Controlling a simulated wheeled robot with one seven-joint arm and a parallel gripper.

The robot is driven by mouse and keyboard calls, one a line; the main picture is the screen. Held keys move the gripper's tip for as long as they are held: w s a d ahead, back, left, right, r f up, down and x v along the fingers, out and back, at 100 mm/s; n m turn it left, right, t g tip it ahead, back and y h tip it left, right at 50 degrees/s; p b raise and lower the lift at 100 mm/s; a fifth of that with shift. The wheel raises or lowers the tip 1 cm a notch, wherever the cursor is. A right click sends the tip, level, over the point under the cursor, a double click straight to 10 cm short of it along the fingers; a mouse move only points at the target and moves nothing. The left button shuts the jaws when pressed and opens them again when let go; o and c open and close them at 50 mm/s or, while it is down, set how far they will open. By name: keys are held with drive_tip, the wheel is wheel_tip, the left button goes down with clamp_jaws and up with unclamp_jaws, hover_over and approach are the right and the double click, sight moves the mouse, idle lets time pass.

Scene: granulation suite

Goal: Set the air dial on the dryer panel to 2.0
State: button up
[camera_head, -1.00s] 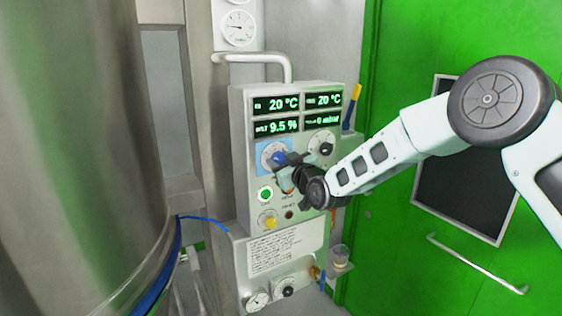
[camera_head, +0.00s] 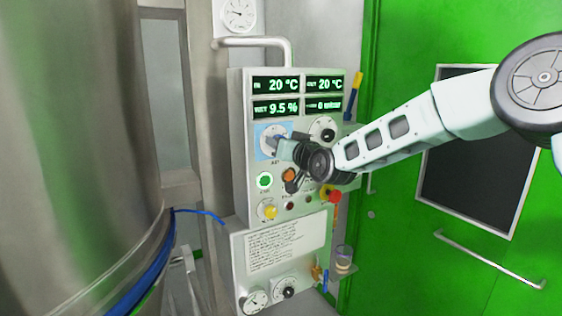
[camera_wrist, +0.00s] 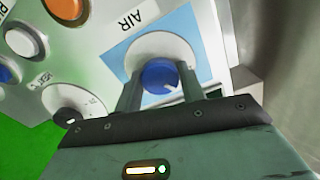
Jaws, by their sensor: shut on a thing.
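The air dial (camera_wrist: 160,78) is a blue knob with a white pointer mark on a white round scale, set on a light blue square beside the word AIR in the wrist view. My gripper (camera_wrist: 160,90) has its two fingers on either side of the blue knob and is shut on it. In the head view, my gripper (camera_head: 280,146) reaches the dial at the upper left of the dryer panel (camera_head: 240,190). The knob is mostly hidden there by the gripper. The scale numbers are too small to read.
Four green displays (camera_head: 276,109) sit above the dial. A black dial (camera_head: 322,130), a lit green button (camera_head: 264,180), an orange button (camera_head: 289,175), a yellow knob (camera_head: 270,210) and a red emergency knob (camera_head: 335,196) are close by. A steel vessel (camera_head: 80,150) stands at left.

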drive_tip(key=m+b, duration=0.5)
drive_tip(key=b, duration=0.1)
drive_tip(key=shift+f+m, duration=0.1)
drive_tip(key=shift+m, duration=0.2)
idle(0.4)
drive_tip(key=o, duration=1)
drive_tip(key=shift+c, duration=0.2)
drive_tip(key=shift+d+b, duration=0.1)
drive_tip(key=shift+b, duration=0.25)
drive_tip(key=b+v, duration=0.4)
drive_tip(key=v, duration=1.3)
drive_tip(key=shift+b, duration=0.3)
drive_tip(key=shift+s+d, duration=0.1)
drive_tip(key=shift+s, duration=0.05)
